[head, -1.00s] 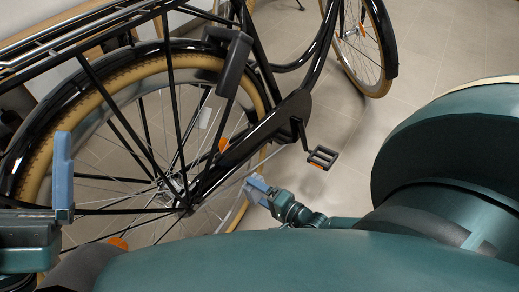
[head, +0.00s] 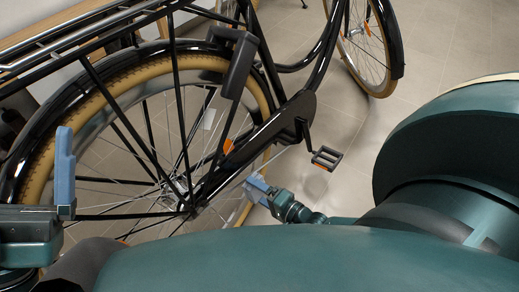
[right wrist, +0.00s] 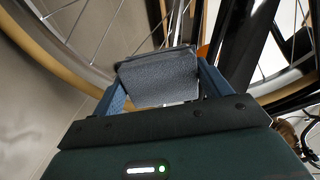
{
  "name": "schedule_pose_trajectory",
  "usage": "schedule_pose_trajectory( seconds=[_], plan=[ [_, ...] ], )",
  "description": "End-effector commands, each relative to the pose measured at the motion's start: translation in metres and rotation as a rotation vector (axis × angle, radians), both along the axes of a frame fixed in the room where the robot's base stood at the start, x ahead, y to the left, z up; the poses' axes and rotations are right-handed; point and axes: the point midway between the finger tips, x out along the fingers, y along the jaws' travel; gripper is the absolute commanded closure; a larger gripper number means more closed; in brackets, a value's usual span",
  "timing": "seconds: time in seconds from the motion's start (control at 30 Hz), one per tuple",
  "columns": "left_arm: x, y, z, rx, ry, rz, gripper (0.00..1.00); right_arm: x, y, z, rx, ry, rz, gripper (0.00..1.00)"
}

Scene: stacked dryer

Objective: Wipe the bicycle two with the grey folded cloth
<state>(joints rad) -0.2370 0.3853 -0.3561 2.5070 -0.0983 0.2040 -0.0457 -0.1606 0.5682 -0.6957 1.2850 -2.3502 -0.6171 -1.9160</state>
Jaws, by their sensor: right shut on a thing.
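The black bicycle (head: 262,138) with tan tyres fills the left and middle of the head view, its rear wheel nearest me. My right gripper (head: 257,187) is low beside the rear wheel, below the chain case. In the right wrist view my right gripper (right wrist: 162,88) is shut on the grey folded cloth (right wrist: 160,78), close to the spokes and tyre. I cannot tell whether the cloth touches the bicycle. One blue finger of my left gripper (head: 64,172) stands up at the left edge, in front of the rear tyre. Its other finger is not clear.
A pedal (head: 326,158) sticks out to the right of the chain case. Another wheel (head: 368,45) stands at the top. Tiled floor (head: 440,60) is clear at the upper right.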

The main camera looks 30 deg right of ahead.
Motion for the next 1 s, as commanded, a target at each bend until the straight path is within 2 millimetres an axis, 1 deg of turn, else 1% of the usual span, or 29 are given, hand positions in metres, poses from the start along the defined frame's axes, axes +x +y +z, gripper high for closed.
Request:
schedule_pose_trajectory(
  seconds=[0.57,0.67,1.0],
  plan=[
    [0.0,0.0,0.0,0.0,0.001,0.0,0.02,0.01,0.003,-0.002,0.001,0.0,0.0,0.41],
    [0.0,0.0,0.0,0.0,0.001,0.0,0.02,0.011,-0.001,-0.003,-0.002,-0.001,0.0,0.41],
    [0.0,0.0,0.0,0.0,0.001,0.0,0.02,0.017,-0.029,-0.009,-0.002,-0.001,0.0,0.41]
  ],
)
